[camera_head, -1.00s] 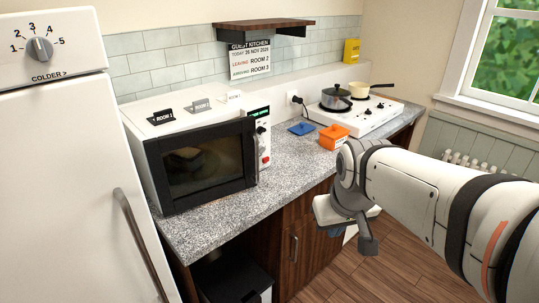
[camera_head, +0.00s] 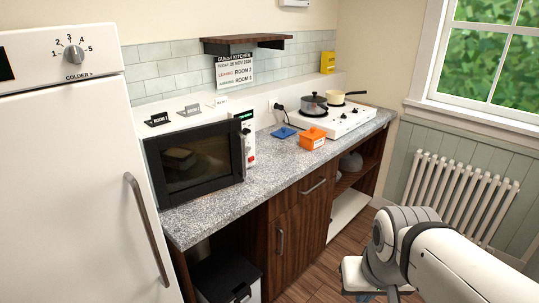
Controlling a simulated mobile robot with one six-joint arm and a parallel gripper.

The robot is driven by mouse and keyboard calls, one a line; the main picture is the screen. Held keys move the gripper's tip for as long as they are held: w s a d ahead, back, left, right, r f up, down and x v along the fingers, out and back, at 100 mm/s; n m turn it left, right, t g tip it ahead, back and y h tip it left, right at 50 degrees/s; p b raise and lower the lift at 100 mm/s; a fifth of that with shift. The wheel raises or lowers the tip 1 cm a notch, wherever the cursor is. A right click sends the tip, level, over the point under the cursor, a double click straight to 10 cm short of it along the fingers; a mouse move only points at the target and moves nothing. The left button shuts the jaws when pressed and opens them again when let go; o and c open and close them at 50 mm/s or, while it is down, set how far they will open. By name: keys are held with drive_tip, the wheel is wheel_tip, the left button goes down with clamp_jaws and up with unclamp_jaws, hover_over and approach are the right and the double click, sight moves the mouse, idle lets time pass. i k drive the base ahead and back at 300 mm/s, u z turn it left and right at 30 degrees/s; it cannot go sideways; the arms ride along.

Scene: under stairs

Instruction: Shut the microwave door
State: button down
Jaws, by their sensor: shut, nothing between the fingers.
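The white microwave (camera_head: 249,162) stands on the counter beside the fridge, with its control panel on the right. Its dark-framed door (camera_head: 195,163) with a black window lies across the front, against or very close to the body. I cannot tell whether a small gap remains at its right edge. Something pale shows dimly through the window. My gripper (camera_head: 366,296) is at the bottom edge of the view, low over the floor, right of the counter and well away from the microwave. Its fingers are mostly cut off by the frame; it is shut and empty.
The fridge (camera_head: 85,180) stands close on the left. On the grey counter (camera_head: 225,200) are a blue item (camera_head: 284,132), an orange container (camera_head: 312,138) and a hob (camera_head: 345,120) with two pans. A bin (camera_head: 228,278) sits below. A radiator (camera_head: 455,195) is at the right.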

sight(186, 165)
drive_tip(key=z, duration=0.1)
drive_tip(key=i, duration=1.1)
drive_tip(key=u, duration=1.1)
